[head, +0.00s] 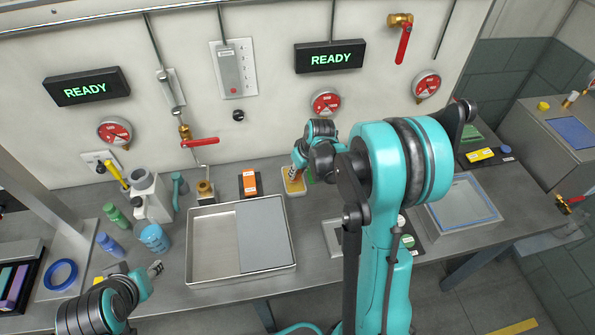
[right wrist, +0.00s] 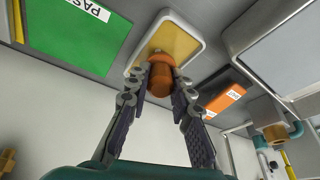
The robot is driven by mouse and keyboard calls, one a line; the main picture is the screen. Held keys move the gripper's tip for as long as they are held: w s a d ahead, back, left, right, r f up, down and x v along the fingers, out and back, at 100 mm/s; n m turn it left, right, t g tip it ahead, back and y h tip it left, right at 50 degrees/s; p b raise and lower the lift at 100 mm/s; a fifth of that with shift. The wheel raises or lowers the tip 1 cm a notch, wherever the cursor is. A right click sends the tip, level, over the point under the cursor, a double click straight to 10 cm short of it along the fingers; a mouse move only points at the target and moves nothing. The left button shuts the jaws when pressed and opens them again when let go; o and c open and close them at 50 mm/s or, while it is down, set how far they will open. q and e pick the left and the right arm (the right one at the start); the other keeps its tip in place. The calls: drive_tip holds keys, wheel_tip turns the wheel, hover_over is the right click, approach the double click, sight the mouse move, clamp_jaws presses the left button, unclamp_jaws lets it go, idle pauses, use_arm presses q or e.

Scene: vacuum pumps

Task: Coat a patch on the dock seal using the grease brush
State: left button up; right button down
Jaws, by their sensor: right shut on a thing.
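My right gripper (head: 298,168) is shut on the orange handle of the grease brush (right wrist: 160,80), which points down at a small white-rimmed dish with a yellow filling (right wrist: 175,40). The dish also shows in the head view (head: 293,187). The brush's tip is at the yellow surface; I cannot tell how deep it reaches. A flat grey panel with a blue border (head: 465,207), perhaps the dock seal, lies on the bench at the right. My left gripper (head: 155,269) is at the lower left, away from these things; its opening is unclear.
A metal tray with a grey plate (head: 212,278) lies left of my right arm. An orange box (head: 250,184) stands left of the dish, and a green card (right wrist: 75,35) lies beside it. Bottles and a white jug (head: 150,195) crowd the left. My right arm hides part of the bench.

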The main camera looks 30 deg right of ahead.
drive_tip(key=shift+r+p, duration=2.45)
drive_tip(key=shift+r, duration=1.05)
drive_tip(key=shift+f, duration=0.1)
